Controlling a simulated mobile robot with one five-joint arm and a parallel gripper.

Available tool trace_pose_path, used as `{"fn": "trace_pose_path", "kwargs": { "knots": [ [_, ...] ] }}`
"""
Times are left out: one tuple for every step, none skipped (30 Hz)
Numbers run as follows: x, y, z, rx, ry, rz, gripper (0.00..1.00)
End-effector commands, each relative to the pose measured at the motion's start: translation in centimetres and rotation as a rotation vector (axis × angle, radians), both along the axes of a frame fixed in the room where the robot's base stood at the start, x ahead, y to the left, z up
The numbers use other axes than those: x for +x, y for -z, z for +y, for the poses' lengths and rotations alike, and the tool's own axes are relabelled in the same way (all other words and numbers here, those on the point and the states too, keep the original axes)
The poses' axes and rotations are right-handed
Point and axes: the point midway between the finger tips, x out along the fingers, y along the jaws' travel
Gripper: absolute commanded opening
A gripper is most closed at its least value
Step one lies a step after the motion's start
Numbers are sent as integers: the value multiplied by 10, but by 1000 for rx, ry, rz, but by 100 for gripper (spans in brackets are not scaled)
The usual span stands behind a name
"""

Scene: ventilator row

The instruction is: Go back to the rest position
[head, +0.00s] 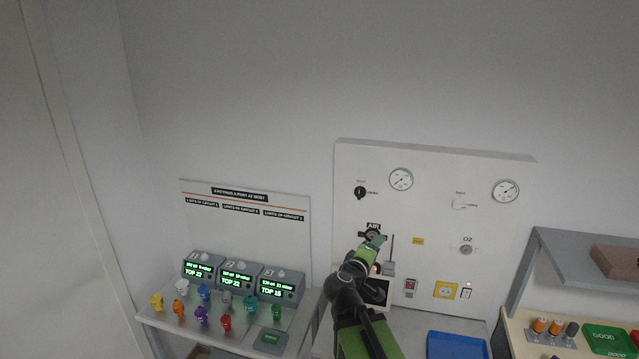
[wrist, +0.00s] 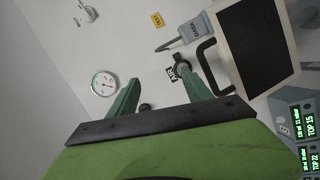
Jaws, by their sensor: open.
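My gripper (head: 375,238) is raised in front of the white wall panel (head: 435,165), close to the black AIR outlet in the head view. It also shows in the wrist view (wrist: 157,72), where its two green fingers stand apart with nothing between them. The AIR label (wrist: 172,73) and a dark round fitting (wrist: 181,61) appear behind the right finger; I cannot tell whether the finger touches the fitting. My arm hides part of a small screen (head: 379,292) below the outlet.
Three grey ventilator units (head: 237,276) with green readouts stand at left, with several coloured connectors (head: 226,322) before them. A blue tray (head: 456,346) lies right of my arm. A grey shelf (head: 580,262) juts out at right. Gauges (head: 401,179) and an O2 outlet (head: 466,249) are on the panel.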

Motion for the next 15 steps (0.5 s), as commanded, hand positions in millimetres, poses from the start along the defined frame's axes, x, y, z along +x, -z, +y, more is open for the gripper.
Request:
{"fn": "trace_pose_path", "kwargs": {
  "knots": [
    [-14, 46, -21, 112, 93, 48, 58],
    [-24, 70, -30, 191, 152, 83, 58],
    [-39, 101, -39, 294, 227, 137, 58],
    [-51, 124, -43, 372, 281, 181, 58],
    [-64, 147, -44, 450, 334, 229, 58],
    [-82, 177, -42, 553, 400, 296, 58],
    [-96, 197, -38, 629, 445, 350, 58],
    [-109, 215, -32, 701, 486, 405, 58],
    [-126, 236, -22, 792, 533, 477, 58],
    [-138, 248, -13, 853, 561, 531, 58],
    [-149, 258, -5, 910, 586, 582, 58],
    [-161, 268, 7, 977, 610, 643, 58],
    [-169, 272, 14, 1016, 623, 683, 58],
    [-175, 275, 21, 1049, 632, 716, 58],
    [-182, 277, 27, 1081, 641, 750, 58]
  ]
}}
